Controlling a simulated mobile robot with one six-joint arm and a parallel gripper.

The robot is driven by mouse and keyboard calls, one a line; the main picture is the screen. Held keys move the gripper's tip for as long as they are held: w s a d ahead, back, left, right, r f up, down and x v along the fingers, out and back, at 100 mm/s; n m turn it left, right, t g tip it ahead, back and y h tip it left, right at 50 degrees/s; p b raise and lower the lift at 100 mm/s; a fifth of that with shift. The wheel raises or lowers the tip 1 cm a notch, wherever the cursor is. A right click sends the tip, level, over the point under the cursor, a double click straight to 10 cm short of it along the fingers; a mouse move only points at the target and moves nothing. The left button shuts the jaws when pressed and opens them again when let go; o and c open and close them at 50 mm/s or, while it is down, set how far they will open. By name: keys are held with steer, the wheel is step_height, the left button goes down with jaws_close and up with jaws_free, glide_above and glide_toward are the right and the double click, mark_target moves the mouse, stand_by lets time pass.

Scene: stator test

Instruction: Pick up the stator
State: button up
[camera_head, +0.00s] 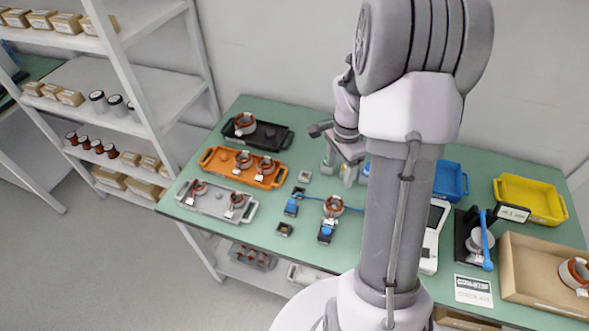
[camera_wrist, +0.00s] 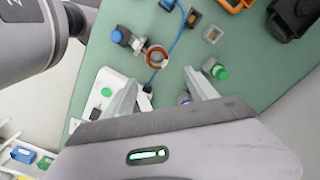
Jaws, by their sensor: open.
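One stator (camera_head: 333,207), a metal ring with copper-orange windings, sits at the middle of the green table (camera_head: 290,232). Its ring also shows in the wrist view (camera_wrist: 157,56), just beyond my fingertips. My gripper (camera_wrist: 163,82) is open and empty, its two pale fingers spread wide, above the table. Other stators lie in the orange tray (camera_head: 226,173), in the grey tray (camera_head: 215,210), in the black tray (camera_head: 272,137) and in the cardboard box (camera_head: 520,271) at the right. My arm hides part of the table in the head view.
A blue cable (camera_wrist: 174,50) runs beside the middle stator. A green-capped bottle (camera_wrist: 220,72) stands close to my right finger. A blue bin (camera_head: 451,180), yellow bin (camera_head: 530,198) and a test stand (camera_head: 463,243) are at the right. Shelves (camera_head: 140,95) stand at the left.

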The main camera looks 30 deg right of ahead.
steer(key=b, duration=0.3)
glide_above(333, 207)
steer(key=f, duration=1.1)
steer(key=shift+d+f, duration=0.15)
steer(key=shift+d, duration=0.15)
steer(key=f, duration=0.2)
steer(key=f+b, duration=0.2)
steer(key=f, duration=0.1)
steer(key=shift+a+f, duration=0.3)
steer(key=shift+r, duration=0.1)
jaws_close()
